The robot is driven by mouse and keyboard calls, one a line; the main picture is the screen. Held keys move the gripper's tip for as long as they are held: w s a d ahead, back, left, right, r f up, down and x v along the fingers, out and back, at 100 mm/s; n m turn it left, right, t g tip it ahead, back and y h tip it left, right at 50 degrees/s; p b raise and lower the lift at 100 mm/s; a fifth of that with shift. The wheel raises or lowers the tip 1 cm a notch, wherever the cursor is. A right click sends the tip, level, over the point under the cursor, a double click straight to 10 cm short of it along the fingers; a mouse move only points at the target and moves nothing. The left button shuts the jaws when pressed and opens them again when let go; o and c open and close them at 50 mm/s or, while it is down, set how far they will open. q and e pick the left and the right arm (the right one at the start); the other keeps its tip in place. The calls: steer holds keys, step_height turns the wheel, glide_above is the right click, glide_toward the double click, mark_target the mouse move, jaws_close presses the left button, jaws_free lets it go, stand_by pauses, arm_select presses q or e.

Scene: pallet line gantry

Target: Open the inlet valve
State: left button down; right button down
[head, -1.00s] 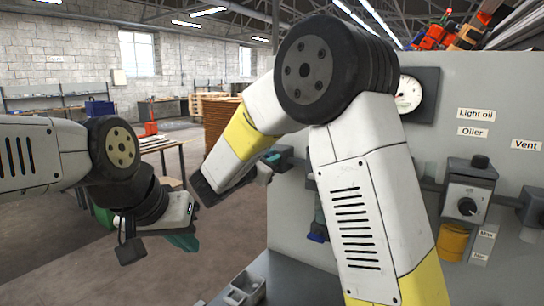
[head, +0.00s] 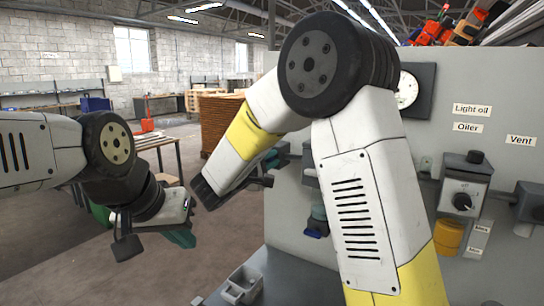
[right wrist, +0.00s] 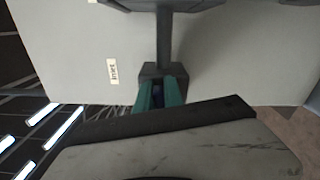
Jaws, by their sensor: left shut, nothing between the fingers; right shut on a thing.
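In the right wrist view the picture is upside down, and a label that seems to read Inlet (right wrist: 113,71) is on the grey panel. Beside it a dark valve block (right wrist: 151,70) sits on a dark pipe (right wrist: 164,38). The green fingers of my right gripper (right wrist: 160,95) are at this block, shut on a small dark blue part, taken to be the valve handle (right wrist: 158,93), which they mostly cover. In the head view my right arm hides most of this spot. My left gripper (head: 181,238) is shut and empty, low at the left, apart from the panel.
The grey panel (head: 290,215) fills the right side. It carries a gauge (head: 407,90), an oiler with a knob (head: 463,200), a yellow cup (head: 448,237) and a Vent label (head: 520,141). A small grey tray (head: 240,287) sits below. Open floor lies at the left.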

steer(key=shift+f+m, duration=0.3)
steer(key=shift+m, duration=0.9)
steer(key=c, duration=1.5)
jaws_free()
steer(key=shift+m, duration=0.3)
steer(key=shift+o, duration=0.2)
